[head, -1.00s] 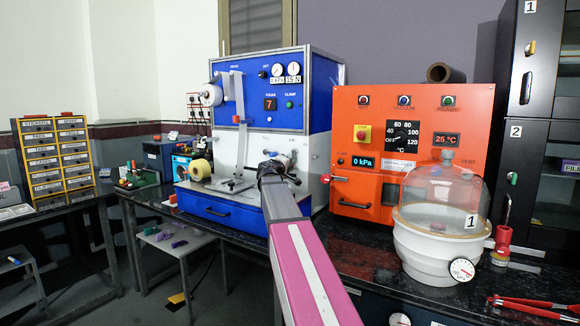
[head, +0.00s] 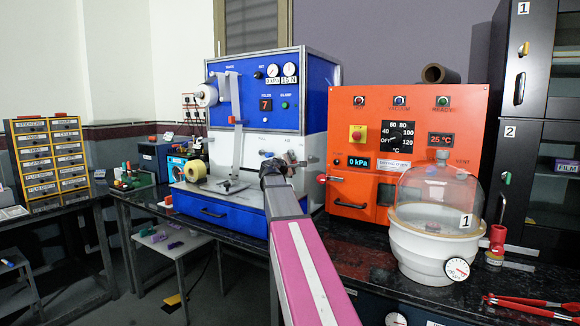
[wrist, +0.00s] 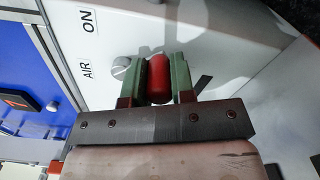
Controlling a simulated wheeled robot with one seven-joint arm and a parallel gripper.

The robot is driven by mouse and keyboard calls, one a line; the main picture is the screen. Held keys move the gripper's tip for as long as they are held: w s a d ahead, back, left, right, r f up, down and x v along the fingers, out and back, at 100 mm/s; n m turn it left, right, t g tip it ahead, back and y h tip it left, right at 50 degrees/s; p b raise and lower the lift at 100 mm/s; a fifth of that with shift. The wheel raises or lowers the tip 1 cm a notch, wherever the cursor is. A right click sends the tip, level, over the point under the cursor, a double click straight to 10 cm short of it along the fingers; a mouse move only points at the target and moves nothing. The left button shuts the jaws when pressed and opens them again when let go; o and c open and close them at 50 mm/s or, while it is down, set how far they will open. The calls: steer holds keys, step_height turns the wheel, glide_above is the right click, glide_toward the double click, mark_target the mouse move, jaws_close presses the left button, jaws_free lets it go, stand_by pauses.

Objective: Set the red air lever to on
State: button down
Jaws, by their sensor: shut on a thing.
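The red air lever (wrist: 159,78) shows as a rounded red grip in the wrist view. It sits on the white panel (wrist: 200,25) of the blue and white machine (head: 268,110). A round grey screw-like part (wrist: 121,68) and the label AIR are to its left, with the label ON further up. My gripper (wrist: 158,84) has its two green fingers on either side of the red grip, shut on it. In the head view my gripper (head: 284,164) is at the machine's white front, and my wrist hides most of the lever there.
The orange oven (head: 345,115) stands to the right of my gripper. A glass dome on a white vessel (head: 420,245) stands at the bench's front right, with red tongs (head: 530,305) nearby. A yellow roll (head: 195,171) and blue drawer (head: 225,211) are at the left.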

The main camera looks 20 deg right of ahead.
steer(key=n, duration=0.1)
steer(key=r+n, duration=0.1)
steer(key=n, duration=0.1)
steer(key=s+n, duration=0.1)
steer(key=shift+d+r+n, duration=0.25)
steer(key=shift+d+n, duration=0.05)
steer(key=shift+d, duration=0.05)
steer(key=shift+s+d+r+n, duration=0.1)
steer(key=shift+r+n, duration=0.25)
steer(key=shift+n, duration=0.5)
steer(key=shift+s+r+n, duration=0.1)
steer(key=shift+r+n, duration=0.25)
steer(key=shift+n, duration=0.55)
steer(key=shift+d+r+n, duration=0.1)
steer(key=shift+r+n, duration=0.25)
steer(key=shift+n, duration=0.5)
steer(key=c, duration=1)
jaws_free()
steer(key=shift+o, duration=0.2)
steer(key=shift+a, duration=0.1)
steer(key=v, duration=1)
steer(key=shift+s+a, duration=0.25)
steer(key=shift+s, duration=0.05)
